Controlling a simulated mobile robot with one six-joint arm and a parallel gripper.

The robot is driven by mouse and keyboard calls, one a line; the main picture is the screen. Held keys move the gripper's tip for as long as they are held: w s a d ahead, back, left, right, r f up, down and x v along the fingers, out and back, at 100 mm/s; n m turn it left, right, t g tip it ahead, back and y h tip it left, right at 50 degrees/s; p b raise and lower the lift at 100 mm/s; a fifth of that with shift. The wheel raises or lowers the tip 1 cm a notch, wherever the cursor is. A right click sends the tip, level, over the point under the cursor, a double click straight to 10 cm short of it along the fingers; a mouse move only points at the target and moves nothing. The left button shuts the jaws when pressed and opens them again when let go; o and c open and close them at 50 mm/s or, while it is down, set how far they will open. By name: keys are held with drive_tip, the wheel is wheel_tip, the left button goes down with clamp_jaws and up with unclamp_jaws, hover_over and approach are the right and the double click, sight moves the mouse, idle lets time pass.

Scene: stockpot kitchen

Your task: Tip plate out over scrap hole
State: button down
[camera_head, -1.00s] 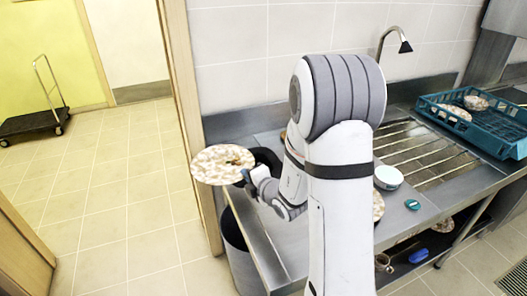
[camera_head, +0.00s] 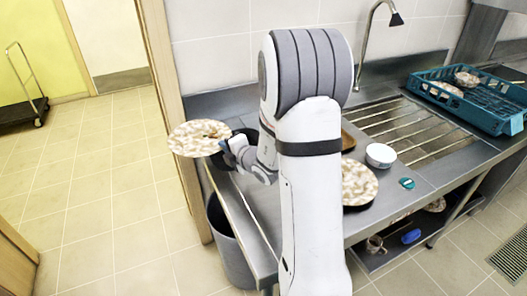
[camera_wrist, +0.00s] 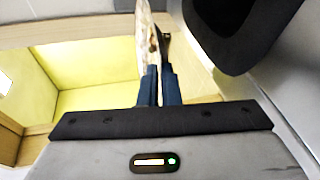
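My gripper (camera_head: 229,151) is shut on the rim of a plate (camera_head: 190,138) with a mottled cream-and-brown pattern. The plate is held out at the counter's left end and has a dark brown patch on it. In the wrist view the plate (camera_wrist: 143,35) shows nearly edge-on beyond my blue fingertips (camera_wrist: 160,75). A dark brown shape lies along its right side; I cannot tell what it is. The black-rimmed scrap hole (camera_wrist: 240,25) is right of the fingers in the wrist view. In the head view it is mostly hidden behind my wrist and the plate.
A second patterned plate (camera_head: 360,184), a white bowl (camera_head: 380,155) and a small teal object (camera_head: 406,183) stand on the metal counter right of my arm. A blue-green rack (camera_head: 470,98) holds dishes farther right. A grey bin (camera_head: 228,240) stands below the counter's left end.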

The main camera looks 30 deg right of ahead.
drive_tip(key=shift+m+h, duration=0.5)
drive_tip(key=shift+h, duration=0.2)
drive_tip(key=d+f+b, duration=0.1)
drive_tip(key=d+b, duration=0.1)
drive_tip(key=d, duration=0.2)
drive_tip(key=d+f+b, duration=0.1)
drive_tip(key=d+b, duration=0.1)
drive_tip(key=d, duration=0.2)
drive_tip(key=d+f+b, duration=0.1)
drive_tip(key=d+b, duration=0.1)
drive_tip(key=d, duration=0.2)
drive_tip(key=shift+w+b, duration=0.3)
drive_tip(key=shift+w, duration=0.1)
drive_tip(key=shift+d+r, duration=0.15)
drive_tip(key=shift+d, duration=0.05)
drive_tip(key=w+a+r+n+g+h+p, duration=0.2)
drive_tip(key=r+g+p, duration=0.3)
drive_tip(key=r+p, duration=0.4)
drive_tip(key=w+a+r+n+g+h+p, duration=0.1)
drive_tip(key=r+p, duration=0.8)
drive_tip(key=p, duration=1)
drive_tip(key=shift+w+a+r+n+g+h+p, duration=0.4)
drive_tip(key=shift+n+g+h, duration=0.6)
drive_tip(key=shift+g+h, duration=1.05)
drive_tip(key=shift+f, duration=0.1)
